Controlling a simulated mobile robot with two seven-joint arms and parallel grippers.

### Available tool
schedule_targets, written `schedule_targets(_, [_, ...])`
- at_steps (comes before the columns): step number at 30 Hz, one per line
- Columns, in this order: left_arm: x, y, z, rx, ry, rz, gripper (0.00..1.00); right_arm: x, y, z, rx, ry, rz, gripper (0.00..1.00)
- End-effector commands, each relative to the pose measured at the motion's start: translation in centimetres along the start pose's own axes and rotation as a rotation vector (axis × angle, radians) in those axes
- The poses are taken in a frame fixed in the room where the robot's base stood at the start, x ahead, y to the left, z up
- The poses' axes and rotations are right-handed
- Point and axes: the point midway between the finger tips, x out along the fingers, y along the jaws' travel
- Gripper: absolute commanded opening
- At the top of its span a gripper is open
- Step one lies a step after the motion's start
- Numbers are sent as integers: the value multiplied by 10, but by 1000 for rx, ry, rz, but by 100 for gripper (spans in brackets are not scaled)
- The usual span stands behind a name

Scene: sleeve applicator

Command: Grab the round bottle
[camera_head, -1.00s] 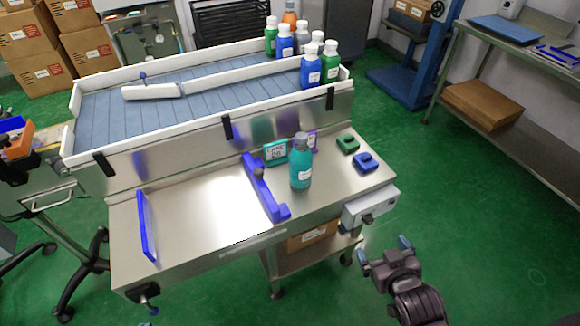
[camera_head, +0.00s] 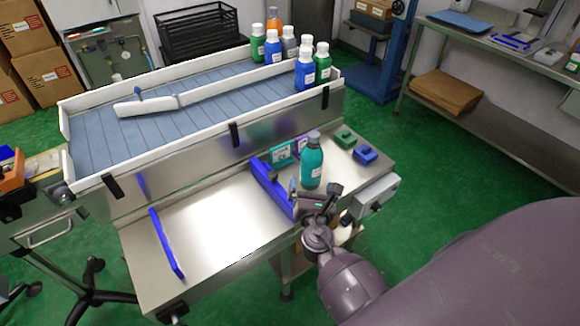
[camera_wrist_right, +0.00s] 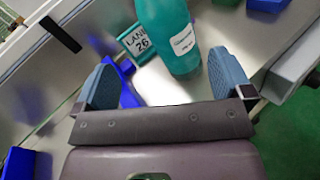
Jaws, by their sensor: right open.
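The round bottle (camera_head: 312,163) is teal with a grey cap and a white label. It stands upright on the steel worktop, to the right of a blue guide. In the right wrist view the teal bottle (camera_wrist_right: 168,35) is just ahead of the jaws, its cap out of frame. My right gripper (camera_head: 314,190) is open and empty at the near side of the bottle. Its two blue-grey fingertips (camera_wrist_right: 166,82) are spread wide, with the bottle's base roughly ahead of the gap between them. I cannot tell whether a fingertip touches it. My left gripper does not show.
A teal lane sign (camera_head: 281,153) stands close behind the bottle. A green block (camera_head: 345,138) and a blue block (camera_head: 365,155) lie to its right. Several other bottles (camera_head: 305,68) stand on the conveyor behind. A blue upright plate (camera_head: 166,244) is at the worktop's left.

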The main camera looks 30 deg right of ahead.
Motion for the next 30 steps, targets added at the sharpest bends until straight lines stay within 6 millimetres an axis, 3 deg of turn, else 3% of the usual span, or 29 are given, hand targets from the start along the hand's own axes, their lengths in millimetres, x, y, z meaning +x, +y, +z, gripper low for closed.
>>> schedule_targets(3, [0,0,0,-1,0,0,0,0,0,4,-169,-24,0,98])
schedule_targets(7, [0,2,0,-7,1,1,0,1,0,4,-238,-25,-3,98])
schedule_targets(18, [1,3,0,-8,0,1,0,45,0,5,-251,-25,-2,98])
schedule_targets(26, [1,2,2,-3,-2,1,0,61,-1,4,-249,-24,-2,98])
schedule_targets(30, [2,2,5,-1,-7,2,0,79,-4,1,-251,-24,-2,98])
